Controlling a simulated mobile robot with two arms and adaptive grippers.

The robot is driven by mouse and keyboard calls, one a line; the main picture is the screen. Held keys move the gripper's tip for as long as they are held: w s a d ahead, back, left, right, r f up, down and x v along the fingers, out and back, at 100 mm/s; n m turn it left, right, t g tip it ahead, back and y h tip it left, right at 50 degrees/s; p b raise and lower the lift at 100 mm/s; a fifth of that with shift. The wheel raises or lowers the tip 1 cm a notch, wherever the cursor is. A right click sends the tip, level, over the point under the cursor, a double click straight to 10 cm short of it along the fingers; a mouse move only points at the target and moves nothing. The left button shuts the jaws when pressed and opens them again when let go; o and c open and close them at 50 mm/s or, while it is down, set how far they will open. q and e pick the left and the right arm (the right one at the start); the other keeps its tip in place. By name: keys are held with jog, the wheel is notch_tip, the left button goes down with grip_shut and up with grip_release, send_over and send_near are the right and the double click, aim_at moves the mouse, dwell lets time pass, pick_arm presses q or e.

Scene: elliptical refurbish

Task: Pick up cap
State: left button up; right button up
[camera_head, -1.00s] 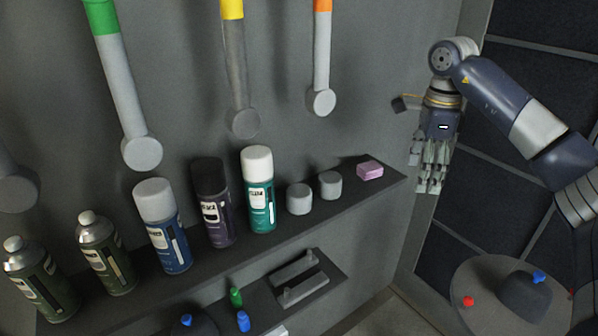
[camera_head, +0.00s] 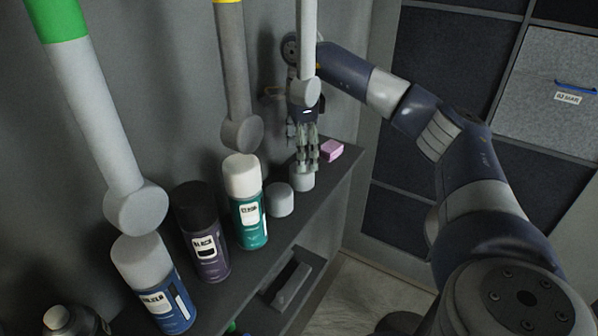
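Two loose grey caps stand on the dark shelf (camera_head: 312,207). The nearer cap (camera_head: 281,200) stands beside the teal spray can. The farther cap (camera_head: 302,181) stands between it and the pink block. My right gripper (camera_head: 307,168) points down with its fingertips at the top of the farther cap, overlapping its upper edge. I cannot tell whether the fingers touch it or how far apart they are. A hanging grey rod hides part of the wrist. My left gripper is out of view.
A teal can (camera_head: 247,218) with white cap, a purple can (camera_head: 206,247) with black cap and a blue can (camera_head: 160,295) with grey cap line the shelf. A pink block (camera_head: 332,150) lies right of the gripper. Grey rods (camera_head: 237,80) hang above.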

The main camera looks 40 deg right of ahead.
aim_at(302, 176)
jog(key=shift+d+f, duration=0.1)
jog(key=shift+f, duration=0.5)
jog(key=f, duration=0.1)
jog(key=f+p, duration=0.1)
jog(key=f, duration=0.1)
jog(key=f+p, duration=0.1)
jog(key=shift+w+d+f, duration=0.2)
jog(key=shift+w, duration=0.1)
jog(key=shift+f, duration=0.3)
jog(key=c, duration=0.4)
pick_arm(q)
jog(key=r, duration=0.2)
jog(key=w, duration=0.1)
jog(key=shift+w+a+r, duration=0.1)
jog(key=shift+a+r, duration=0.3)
pick_arm(e)
jog(key=c, duration=0.4)
